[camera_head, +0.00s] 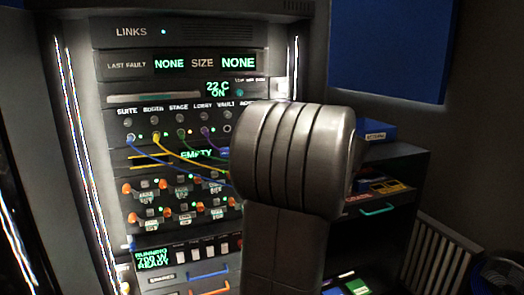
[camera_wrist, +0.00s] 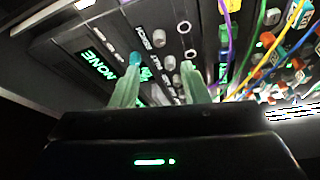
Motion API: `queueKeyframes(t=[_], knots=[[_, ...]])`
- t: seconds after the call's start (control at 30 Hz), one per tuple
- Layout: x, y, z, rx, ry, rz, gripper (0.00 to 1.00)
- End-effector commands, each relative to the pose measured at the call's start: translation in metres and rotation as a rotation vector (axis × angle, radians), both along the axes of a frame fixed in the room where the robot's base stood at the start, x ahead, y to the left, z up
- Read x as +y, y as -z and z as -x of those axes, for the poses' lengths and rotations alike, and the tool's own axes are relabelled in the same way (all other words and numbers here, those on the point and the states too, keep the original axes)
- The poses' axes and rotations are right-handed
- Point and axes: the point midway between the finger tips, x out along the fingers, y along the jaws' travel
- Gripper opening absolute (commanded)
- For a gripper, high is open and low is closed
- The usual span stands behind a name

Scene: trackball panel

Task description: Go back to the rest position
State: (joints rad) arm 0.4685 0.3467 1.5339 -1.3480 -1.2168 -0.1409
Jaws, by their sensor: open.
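The rack panel (camera_head: 150,85) fills the left and middle of the head view. It has lit displays, a row of patch sockets and rows of orange-ended switches. In the wrist view my gripper (camera_wrist: 160,82) shows as two pale green fingers, apart, with nothing held between them. The panel face (camera_wrist: 115,45) lies beyond the fingertips, turned sideways, with a green NONE display (camera_wrist: 100,65). A teal-tipped part (camera_wrist: 135,58) appears by the left fingertip; I cannot tell whether they touch. In the head view my arm hides the gripper and the panel's right part.
Blue (camera_head: 150,148), yellow (camera_head: 175,152), green and purple cables hang from the sockets and also cross the right of the wrist view. A dark shelf unit (camera_head: 400,160) with small items stands at the right. A ribbed radiator (camera_head: 440,255) and fan are at the lower right.

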Motion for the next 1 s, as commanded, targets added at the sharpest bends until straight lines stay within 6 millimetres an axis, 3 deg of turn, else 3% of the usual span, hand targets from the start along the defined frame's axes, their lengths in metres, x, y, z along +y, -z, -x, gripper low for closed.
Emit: queueKeyframes(t=[0.53, 1.0], knots=[[0.065, -0.01, -0.076, -0.001, -0.002, -0.002, 0.41], [0.074, -0.012, -0.088, 0.0, 0.0, -0.005, 0.41]])
